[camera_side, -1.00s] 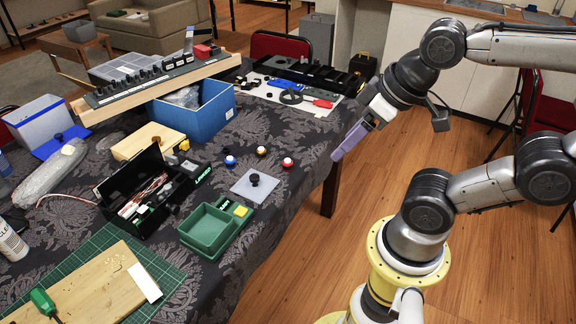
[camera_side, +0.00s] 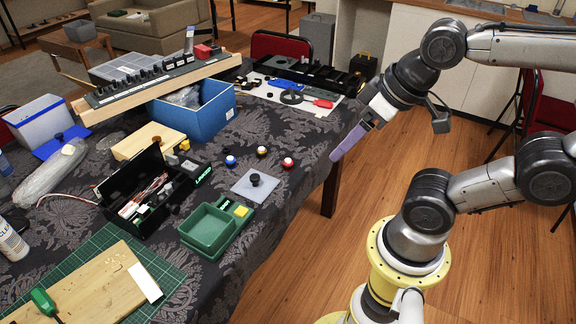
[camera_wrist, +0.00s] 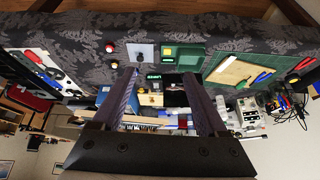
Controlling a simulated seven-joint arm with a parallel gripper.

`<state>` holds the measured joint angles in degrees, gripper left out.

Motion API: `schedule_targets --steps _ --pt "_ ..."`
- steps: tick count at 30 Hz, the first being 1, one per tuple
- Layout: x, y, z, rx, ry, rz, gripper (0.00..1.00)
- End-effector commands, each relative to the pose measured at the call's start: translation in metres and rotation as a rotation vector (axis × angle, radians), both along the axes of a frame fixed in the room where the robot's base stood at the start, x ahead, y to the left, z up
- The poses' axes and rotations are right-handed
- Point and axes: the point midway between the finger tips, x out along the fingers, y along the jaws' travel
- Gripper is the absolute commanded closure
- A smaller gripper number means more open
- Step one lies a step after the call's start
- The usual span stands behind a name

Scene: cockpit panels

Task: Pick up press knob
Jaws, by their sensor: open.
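Several small round knobs stand on the patterned dark tablecloth: a blue-and-white one (camera_side: 230,161), a yellowish one (camera_side: 262,150) and a red-and-white one (camera_side: 288,162). A black knob (camera_side: 255,179) stands upright on a light grey square plate (camera_side: 243,188). I cannot tell which one is the press knob. In the wrist view the red-and-white knob (camera_wrist: 110,47) and the plate's black knob (camera_wrist: 138,54) also show. My gripper (camera_side: 337,157) is raised past the table's right edge, to the right of the knobs and apart from them. Its two fingers (camera_wrist: 160,73) are spread with nothing held.
A green tray (camera_side: 205,238) is in front of the plate. An open black toolbox (camera_side: 127,178) stands to its left. A blue bin (camera_side: 207,110) with a long switch panel (camera_side: 150,83) leaning across it stands behind. Tablecloth right of the knobs is clear.

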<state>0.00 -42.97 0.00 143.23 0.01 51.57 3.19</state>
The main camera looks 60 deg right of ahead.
Motion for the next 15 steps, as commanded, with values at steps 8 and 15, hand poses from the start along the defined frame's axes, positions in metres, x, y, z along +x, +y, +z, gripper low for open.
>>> schedule_targets --steps 8,15 --pt "0.032 -0.002 0.034 0.194 -0.049 -0.35 0.24" --pt "0.11 -0.025 0.052 0.376 0.0 -0.802 0.24"
